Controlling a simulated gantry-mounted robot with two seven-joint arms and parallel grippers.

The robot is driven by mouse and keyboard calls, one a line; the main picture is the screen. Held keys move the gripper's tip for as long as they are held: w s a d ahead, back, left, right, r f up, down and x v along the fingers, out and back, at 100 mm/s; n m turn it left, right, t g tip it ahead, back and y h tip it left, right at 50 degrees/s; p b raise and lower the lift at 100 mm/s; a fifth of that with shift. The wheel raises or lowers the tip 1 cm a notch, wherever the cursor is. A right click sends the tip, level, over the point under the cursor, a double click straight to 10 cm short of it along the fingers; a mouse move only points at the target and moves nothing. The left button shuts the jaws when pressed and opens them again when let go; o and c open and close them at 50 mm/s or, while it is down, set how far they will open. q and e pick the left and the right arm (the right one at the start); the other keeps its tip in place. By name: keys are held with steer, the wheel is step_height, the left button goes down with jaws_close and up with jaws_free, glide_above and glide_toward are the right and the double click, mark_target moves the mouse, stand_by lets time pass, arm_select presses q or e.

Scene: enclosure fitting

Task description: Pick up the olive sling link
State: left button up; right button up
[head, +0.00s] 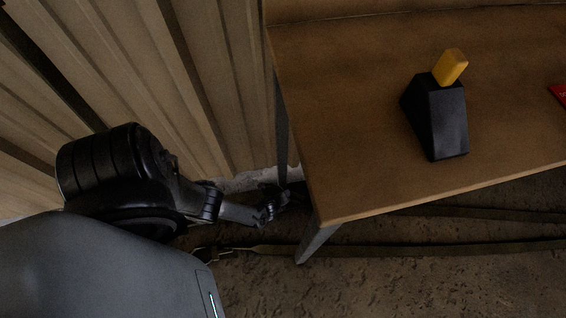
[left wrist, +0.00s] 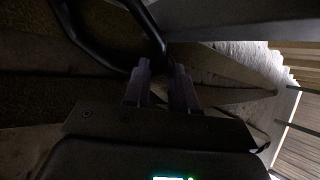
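The sling link is a dark, rounded metal loop, large and close at the upper left of the left wrist view (left wrist: 158,38). Its near bend lies at the tips of my left gripper (left wrist: 162,72). The two grey fingers stand a narrow gap apart; darkness hides whether they grip the loop. In the head view my left gripper (head: 276,203) is low, beside the table's left legs. Olive straps (head: 480,247) lie on the ground under and in front of the table; a dark link (head: 220,254) ends the nearer one. My right gripper is out of view.
A wooden table (head: 345,120) fills the right, its leg (head: 316,243) close to my left gripper. On it stand a black wedge-shaped block (head: 440,120) with a yellow piece (head: 451,67) and a red item (head: 560,94). A corrugated wall (head: 225,90) stands behind the arm.

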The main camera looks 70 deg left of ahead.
arm_select(q)
steer(key=shift+x, duration=0.75)
steer(key=shift+s, duration=0.1)
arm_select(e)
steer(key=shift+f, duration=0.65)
arm_select(q)
steer(key=shift+c, duration=0.2)
jaws_close()
steer(key=shift+r, duration=0.1)
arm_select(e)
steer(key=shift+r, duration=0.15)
arm_select(q)
steer(key=shift+s+d+r+p, duration=0.2)
steer(key=shift+s+r+p, duration=0.1)
steer(key=shift+r+p, duration=0.2)
steer(key=s+d+r+p, duration=0.7)
steer(key=s+d+p, duration=0.1)
steer(key=s, duration=0.2)
steer(key=shift+s, duration=0.3)
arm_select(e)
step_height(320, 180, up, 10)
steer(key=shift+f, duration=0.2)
